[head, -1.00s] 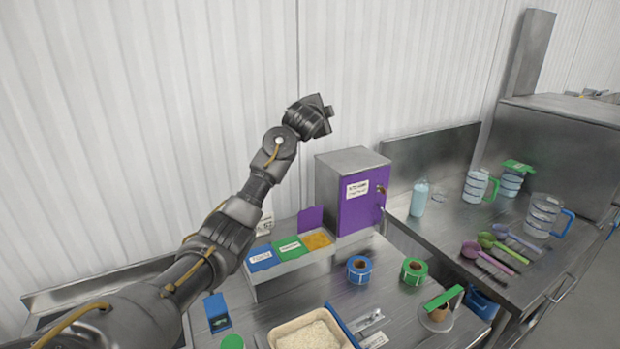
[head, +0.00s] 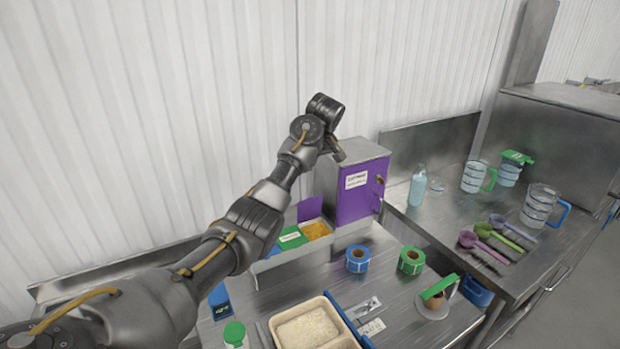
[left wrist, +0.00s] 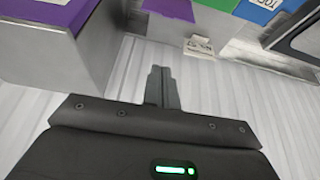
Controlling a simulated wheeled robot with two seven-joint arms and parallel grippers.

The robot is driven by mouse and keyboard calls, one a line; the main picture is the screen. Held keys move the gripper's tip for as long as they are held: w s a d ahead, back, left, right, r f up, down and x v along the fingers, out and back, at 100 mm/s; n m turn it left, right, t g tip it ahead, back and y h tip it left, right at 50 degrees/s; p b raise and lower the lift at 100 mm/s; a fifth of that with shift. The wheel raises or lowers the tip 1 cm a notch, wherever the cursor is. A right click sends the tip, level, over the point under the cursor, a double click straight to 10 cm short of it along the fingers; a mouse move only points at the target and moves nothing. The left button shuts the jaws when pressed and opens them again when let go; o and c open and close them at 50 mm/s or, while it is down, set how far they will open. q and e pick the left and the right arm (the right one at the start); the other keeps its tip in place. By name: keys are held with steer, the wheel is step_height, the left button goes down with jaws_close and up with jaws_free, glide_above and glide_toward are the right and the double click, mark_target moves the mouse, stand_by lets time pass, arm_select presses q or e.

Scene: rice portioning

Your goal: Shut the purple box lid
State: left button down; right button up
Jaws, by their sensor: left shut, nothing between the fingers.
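The purple box lid (head: 309,209) stands raised at the back of the right compartment of a grey three-part bin (head: 290,258), with orange contents (head: 317,230) showing beneath. The lid also shows at the top of the left wrist view (left wrist: 170,9). My left gripper (head: 338,150) is above and behind the lid, in front of the metal cabinet's top left corner in the head view. Its fingers (left wrist: 162,86) are together and empty in the left wrist view, apart from the lid. My right gripper is out of view.
A metal cabinet (head: 360,148) with a purple door stands just right of the bin. The shut green lid (head: 291,238) is beside the open compartment.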

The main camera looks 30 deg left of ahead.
arm_select(q)
steer(key=p, duration=0.3)
glide_above(310, 205)
steer(key=w+a, duration=0.2)
steer(key=a, duration=0.2)
step_height(310, 205, down, 7)
steer(key=d+p, duration=0.1)
steer(key=s+d+f+p, duration=0.1)
steer(key=d+p, duration=0.1)
steer(key=shift+s+d+f, duration=0.3)
steer(key=shift+s+d, duration=0.05)
steer(key=shift+s, duration=0.05)
steer(key=shift+a+f, duration=0.1)
steer(key=shift+w, duration=0.1)
